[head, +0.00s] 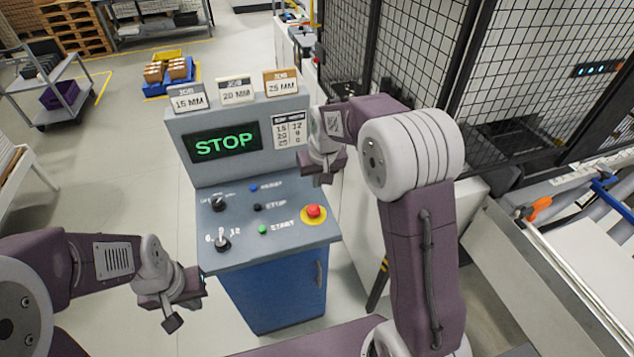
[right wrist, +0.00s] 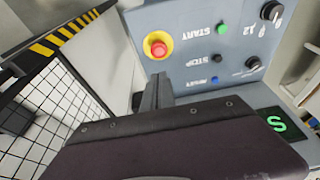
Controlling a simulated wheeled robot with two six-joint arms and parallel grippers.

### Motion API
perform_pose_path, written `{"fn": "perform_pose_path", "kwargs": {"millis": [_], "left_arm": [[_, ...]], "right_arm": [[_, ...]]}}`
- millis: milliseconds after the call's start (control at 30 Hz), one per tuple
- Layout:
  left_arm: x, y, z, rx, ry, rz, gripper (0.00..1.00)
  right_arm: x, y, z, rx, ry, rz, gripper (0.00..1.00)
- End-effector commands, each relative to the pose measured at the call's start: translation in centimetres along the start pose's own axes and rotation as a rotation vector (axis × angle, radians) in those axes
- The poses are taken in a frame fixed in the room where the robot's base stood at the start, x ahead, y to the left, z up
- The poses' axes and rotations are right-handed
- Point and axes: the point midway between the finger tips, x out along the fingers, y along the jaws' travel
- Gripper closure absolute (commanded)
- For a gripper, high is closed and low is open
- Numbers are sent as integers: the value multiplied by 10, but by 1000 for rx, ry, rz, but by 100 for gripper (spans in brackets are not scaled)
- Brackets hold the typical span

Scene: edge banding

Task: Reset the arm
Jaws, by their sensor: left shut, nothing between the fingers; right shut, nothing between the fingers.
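My left gripper (head: 180,309) is in the lower left of the head view, shut and empty, in front of and left of the control console (head: 272,262). My right gripper (head: 322,174) is shut and empty, above the right side of the console panel. In the right wrist view its fingers (right wrist: 157,90) point towards the panel, near the red emergency button (right wrist: 157,46) and apart from it as far as I can tell. That red button also shows in the head view (head: 314,211). The console screen (head: 222,142) reads STOP in green.
The panel has a blue button (head: 253,188), a black button (head: 257,207), a green button (head: 262,229) and two black knobs, one at upper left (head: 218,203). A mesh fence (head: 415,50) stands right of the console. The floor (head: 110,180) to the left is clear.

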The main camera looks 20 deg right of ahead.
Motion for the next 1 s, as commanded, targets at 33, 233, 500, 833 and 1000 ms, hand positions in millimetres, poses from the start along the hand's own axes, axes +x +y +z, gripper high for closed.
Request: {"fn": "perform_pose_path", "kwargs": {"millis": [33,233,500,833,1000], "left_arm": [[0,0,0,0,0,0,100],[0,0,0,0,0,0,100],[0,0,0,0,0,0,100],[67,-1,7,0,-1,0,100],[95,-2,10,0,0,0,100]], "right_arm": [[0,0,0,0,0,0,100],[0,0,0,0,0,0,100],[0,0,0,0,0,0,100],[33,8,65,22,-5,2,100],[64,11,169,46,-95,0,100]]}}
